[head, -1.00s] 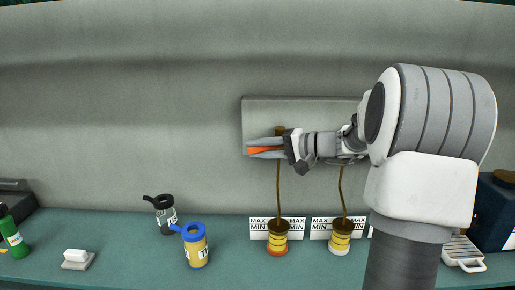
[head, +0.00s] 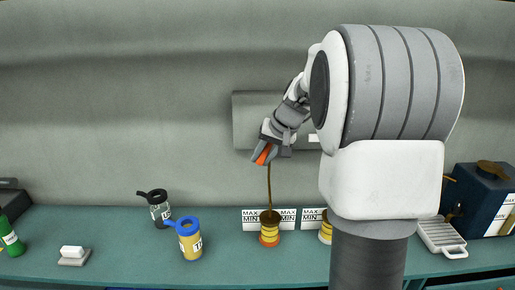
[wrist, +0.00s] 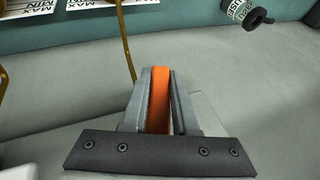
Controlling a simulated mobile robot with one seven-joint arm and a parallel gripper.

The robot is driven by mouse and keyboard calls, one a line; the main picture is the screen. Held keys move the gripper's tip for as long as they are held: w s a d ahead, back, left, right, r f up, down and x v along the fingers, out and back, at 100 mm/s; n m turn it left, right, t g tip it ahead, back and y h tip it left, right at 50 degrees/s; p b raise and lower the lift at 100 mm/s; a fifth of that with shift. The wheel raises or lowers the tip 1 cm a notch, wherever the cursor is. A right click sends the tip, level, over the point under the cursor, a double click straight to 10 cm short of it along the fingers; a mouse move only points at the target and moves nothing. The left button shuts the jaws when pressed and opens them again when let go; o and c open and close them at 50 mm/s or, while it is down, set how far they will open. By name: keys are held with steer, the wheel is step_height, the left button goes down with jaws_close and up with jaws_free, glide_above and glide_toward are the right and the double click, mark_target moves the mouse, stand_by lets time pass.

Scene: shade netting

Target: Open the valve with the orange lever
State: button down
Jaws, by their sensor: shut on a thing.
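The orange lever (head: 264,154) shows between the fingers of my gripper (head: 262,152) in the head view, slanting down to the left. In the wrist view the lever (wrist: 160,98) lies between the two grey fingers of my gripper (wrist: 159,100), which are shut on it. The valve body is hidden behind my gripper and arm. A thin brown pipe (head: 269,187) runs down from there to a yellow-banded container (head: 269,232) with a red base on the bench.
A grey wall panel (head: 243,120) is behind my gripper. A second banded container (head: 326,232) is partly hidden by my arm. A blue-lidded yellow jar (head: 191,241) and a dark-lidded bottle (head: 160,210) stand left. A white dustpan-like item (head: 440,236) and dark blue box (head: 482,200) are right.

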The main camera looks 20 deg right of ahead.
steer(key=shift+s+d+f+n+g+h+p, duration=0.1)
steer(key=shift+s+d+n+g+h+p, duration=0.1)
steer(key=shift+d+g+h+p, duration=0.4)
steer(key=shift+s+d+f+n+g+h+p, duration=0.15)
steer(key=shift+d+n+h+p, duration=0.1)
steer(key=shift+h+p, duration=0.6)
steer(key=c, duration=0.7)
jaws_free()
steer(key=shift+r, duration=0.1)
steer(key=v, duration=1.7)
steer(key=shift+s+a+r+b, duration=0.1)
steer(key=shift+s+a+b, duration=0.1)
steer(key=shift+a+b, duration=0.1)
